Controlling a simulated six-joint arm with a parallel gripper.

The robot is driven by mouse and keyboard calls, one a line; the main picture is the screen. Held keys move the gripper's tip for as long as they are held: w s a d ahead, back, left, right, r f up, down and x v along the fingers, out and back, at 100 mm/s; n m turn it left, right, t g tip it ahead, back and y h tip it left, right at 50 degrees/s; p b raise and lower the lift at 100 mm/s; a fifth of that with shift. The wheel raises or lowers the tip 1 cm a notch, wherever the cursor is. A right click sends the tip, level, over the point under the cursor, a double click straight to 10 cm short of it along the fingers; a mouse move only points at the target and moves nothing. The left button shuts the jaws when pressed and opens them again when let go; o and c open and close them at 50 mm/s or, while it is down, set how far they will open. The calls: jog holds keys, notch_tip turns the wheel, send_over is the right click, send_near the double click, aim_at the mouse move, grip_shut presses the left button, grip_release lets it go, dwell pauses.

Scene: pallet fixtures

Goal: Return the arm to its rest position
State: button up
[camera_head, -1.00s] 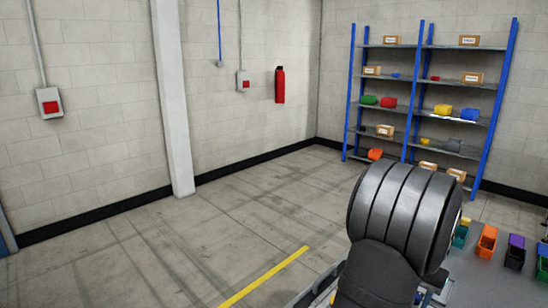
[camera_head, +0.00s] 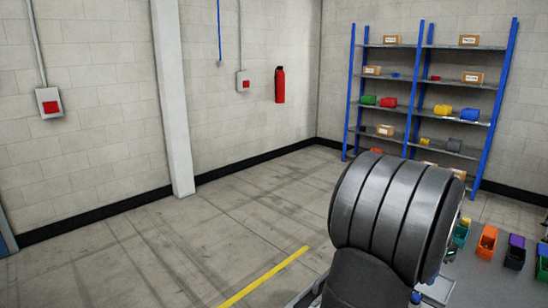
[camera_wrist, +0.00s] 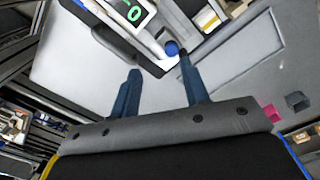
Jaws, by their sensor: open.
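My gripper (camera_wrist: 159,64) shows in the wrist view with its two blue fingers apart and nothing between them. It is above a pale grey surface (camera_wrist: 85,60), and I cannot tell how high. A device with a green digit on its display (camera_wrist: 130,12) lies beyond the fingertips. A round blue object (camera_wrist: 171,48) is close to the right fingertip in the picture; I cannot tell whether they touch. In the head view my dark ribbed arm joint fills the lower right, and the gripper is out of sight.
Orange (camera_head: 487,241) and purple (camera_head: 515,252) bins stand right of my arm. A pink bin (camera_wrist: 271,114) shows in the wrist view. A blue-framed shelf (camera_head: 408,100) with boxes and bins stands at the back. The floor (camera_head: 170,250) on the left is clear.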

jog(key=shift+s+r+m, duration=0.1)
jog(key=shift+r+m, duration=0.55)
jog(key=shift+m, duration=0.5)
jog(key=shift+r+m, duration=0.6)
jog(key=shift+m, duration=0.55)
jog(key=shift+a, duration=0.1)
jog(key=o, duration=1.3)
jog(key=shift+r, duration=0.1)
jog(key=shift+c, duration=0.2)
jog(key=s+a+r+m, duration=0.1)
jog(key=r+m, duration=0.1)
jog(key=s+a+r+m, duration=0.3)
jog(key=r+m, duration=0.1)
jog(key=r, duration=0.1)
jog(key=shift+s+a+m, duration=0.25)
jog(key=shift+a+m, duration=0.05)
jog(key=shift+m, duration=0.3)
notch_tip(320, 180, down, 10)
jog(key=shift+s+a+r, duration=0.15)
jog(key=shift+r, duration=0.05)
